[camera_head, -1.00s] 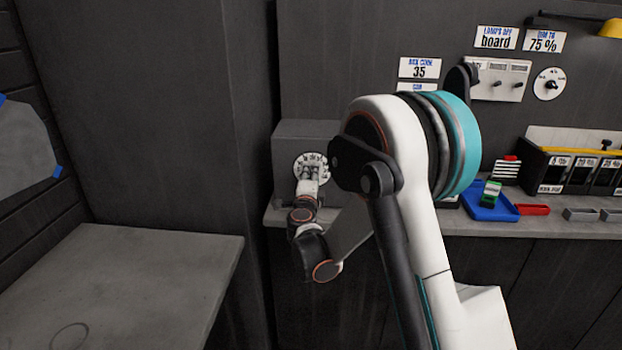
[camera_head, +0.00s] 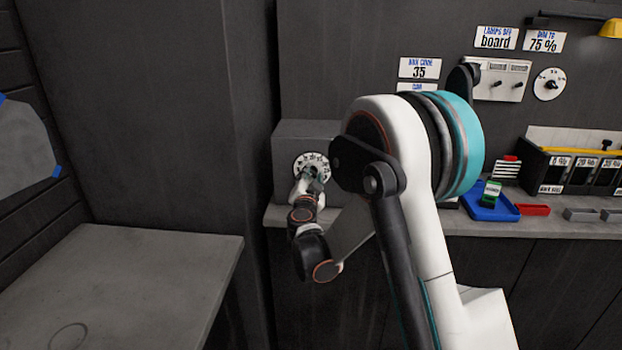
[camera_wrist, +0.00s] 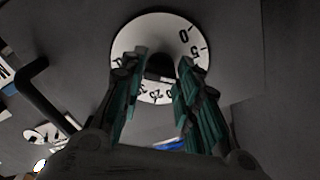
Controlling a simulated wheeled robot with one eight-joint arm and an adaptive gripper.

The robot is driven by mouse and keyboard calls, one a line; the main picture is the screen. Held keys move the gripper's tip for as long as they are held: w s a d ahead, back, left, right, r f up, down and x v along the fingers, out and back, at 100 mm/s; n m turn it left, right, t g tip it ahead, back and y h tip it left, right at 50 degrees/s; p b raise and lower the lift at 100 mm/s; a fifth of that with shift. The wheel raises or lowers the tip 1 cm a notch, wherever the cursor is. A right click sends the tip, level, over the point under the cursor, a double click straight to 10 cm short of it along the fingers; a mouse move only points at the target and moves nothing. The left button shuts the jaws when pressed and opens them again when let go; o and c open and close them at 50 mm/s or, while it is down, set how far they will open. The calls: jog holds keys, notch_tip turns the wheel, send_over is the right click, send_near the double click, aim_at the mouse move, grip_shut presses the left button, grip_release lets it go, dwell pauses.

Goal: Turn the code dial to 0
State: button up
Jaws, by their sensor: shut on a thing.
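The code dial (camera_head: 300,170) is a round white plate with black numbers on the front of a grey box (camera_head: 305,132). It also shows in the wrist view (camera_wrist: 150,28), with 0 and 5 at its upper right. A dark knob (camera_wrist: 159,66) sits at its centre. My gripper (camera_wrist: 160,74) has its teal-lined fingers on either side of the knob and is shut on it. It also shows at the dial in the head view (camera_head: 312,172). The fingers hide part of the scale, and I cannot tell which number the knob points to.
A black bent handle (camera_wrist: 42,92) is left of the dial in the wrist view. A sign (camera_head: 420,68) reads 35. A blue tray (camera_head: 492,208) with a green item stands on the counter to the right. A grey table (camera_head: 130,280) is at the lower left.

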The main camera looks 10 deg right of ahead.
jog(key=n, duration=0.6)
jog(key=shift+n, duration=0.3)
jog(key=n, duration=0.6)
jog(key=shift+n, duration=0.3)
jog(key=shift+d, duration=0.1)
jog(key=o, duration=1.1)
jog(key=shift+c, duration=0.2)
jog(key=v, duration=1.2)
